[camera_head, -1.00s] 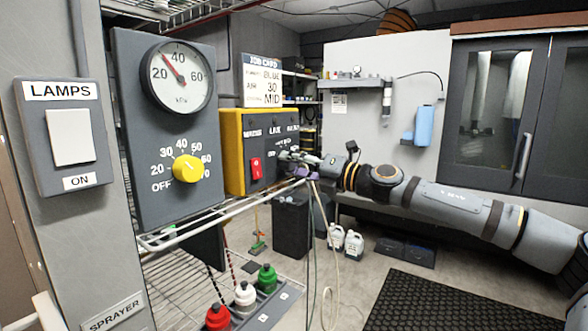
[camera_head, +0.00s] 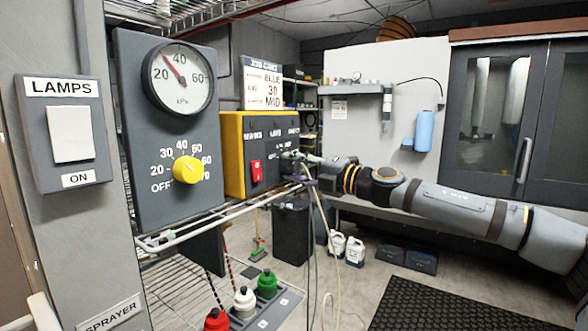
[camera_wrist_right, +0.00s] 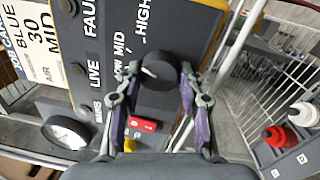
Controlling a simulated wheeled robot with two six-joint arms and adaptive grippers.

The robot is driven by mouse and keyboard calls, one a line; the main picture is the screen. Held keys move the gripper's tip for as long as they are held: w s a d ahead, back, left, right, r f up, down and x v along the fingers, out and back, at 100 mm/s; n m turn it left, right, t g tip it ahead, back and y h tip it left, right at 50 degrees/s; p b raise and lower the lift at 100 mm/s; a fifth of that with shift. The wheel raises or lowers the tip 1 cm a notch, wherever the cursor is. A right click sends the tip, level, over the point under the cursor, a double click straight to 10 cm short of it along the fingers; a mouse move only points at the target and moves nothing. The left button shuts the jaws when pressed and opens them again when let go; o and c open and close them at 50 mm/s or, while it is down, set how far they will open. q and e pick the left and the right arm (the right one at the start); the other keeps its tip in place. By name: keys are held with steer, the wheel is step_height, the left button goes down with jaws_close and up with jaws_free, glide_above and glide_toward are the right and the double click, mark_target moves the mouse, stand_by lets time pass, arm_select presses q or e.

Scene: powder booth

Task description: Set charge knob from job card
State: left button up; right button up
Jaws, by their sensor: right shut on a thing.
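The charge knob (camera_wrist_right: 165,73) is a black knob on the face of the yellow-edged charge box (camera_head: 232,151). Its white mark points towards the MID label in the right wrist view, between LOW and HIGH. My right gripper (camera_wrist_right: 163,84) is shut on the knob, one finger on each side. In the head view my right gripper (camera_head: 297,168) is at the box's right side and hides the knob. The job card (camera_head: 262,83) stands on top of the box and reads BLUE, AIR 30, MID. My left gripper is not in view.
A grey panel left of the box carries a kPa gauge (camera_head: 178,77) and a yellow knob (camera_head: 187,169). A red switch (camera_head: 256,170) is on the charge box. A wire shelf (camera_head: 225,218) runs below. Red, white and green bottles (camera_head: 267,284) stand lower down.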

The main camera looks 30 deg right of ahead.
steer(key=shift+d+r, duration=0.1)
steer(key=o, duration=1.2)
steer(key=shift+c, duration=0.2)
